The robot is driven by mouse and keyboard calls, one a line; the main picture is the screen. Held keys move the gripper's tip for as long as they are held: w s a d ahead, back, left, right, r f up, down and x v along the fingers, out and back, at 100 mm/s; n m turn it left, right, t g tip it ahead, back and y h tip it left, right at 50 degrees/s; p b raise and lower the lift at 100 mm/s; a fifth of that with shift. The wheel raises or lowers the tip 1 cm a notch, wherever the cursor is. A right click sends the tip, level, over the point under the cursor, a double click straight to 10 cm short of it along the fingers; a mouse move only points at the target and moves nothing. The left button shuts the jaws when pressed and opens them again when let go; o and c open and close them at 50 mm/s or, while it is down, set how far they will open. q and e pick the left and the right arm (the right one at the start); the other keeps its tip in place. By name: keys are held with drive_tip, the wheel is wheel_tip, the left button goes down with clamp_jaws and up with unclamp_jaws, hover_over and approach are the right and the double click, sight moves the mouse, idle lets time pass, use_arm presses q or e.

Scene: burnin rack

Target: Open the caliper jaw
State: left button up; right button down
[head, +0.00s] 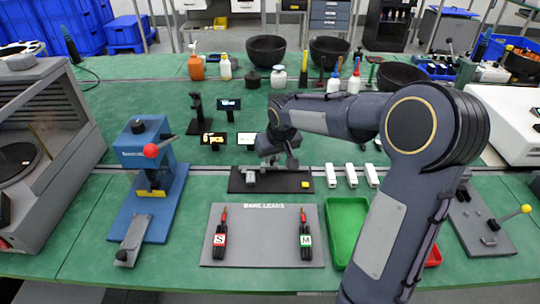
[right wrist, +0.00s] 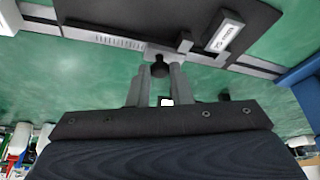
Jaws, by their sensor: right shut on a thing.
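The caliper (head: 251,178) lies on a black board (head: 290,187) in the middle of the bench. In the right wrist view, its grey beam with scale marks (right wrist: 118,42) runs across the top, with a small grey box with a light label (right wrist: 225,36) beside it. My right gripper (head: 268,163) is low over the caliper, partly hidden by its own wrist in the head view. In the right wrist view, its two fingers (right wrist: 160,76) are closed around a small dark round knob (right wrist: 159,63) by the beam. The jaw gap cannot be made out. My left gripper is not in view.
Several white blocks (head: 332,175) stand to the right. In front are a grey leads panel (head: 263,240) and a green tray (head: 338,232). A blue press (head: 148,160) stands at left.

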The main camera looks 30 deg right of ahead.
drive_tip(key=c, duration=1.3)
unclamp_jaws()
drive_tip(key=v, duration=0.7)
drive_tip(key=shift+s+r+p, duration=0.2)
drive_tip(key=shift+r+p, duration=0.1)
drive_tip(key=shift+r, duration=0.05)
drive_tip(key=shift+a, duration=0.1)
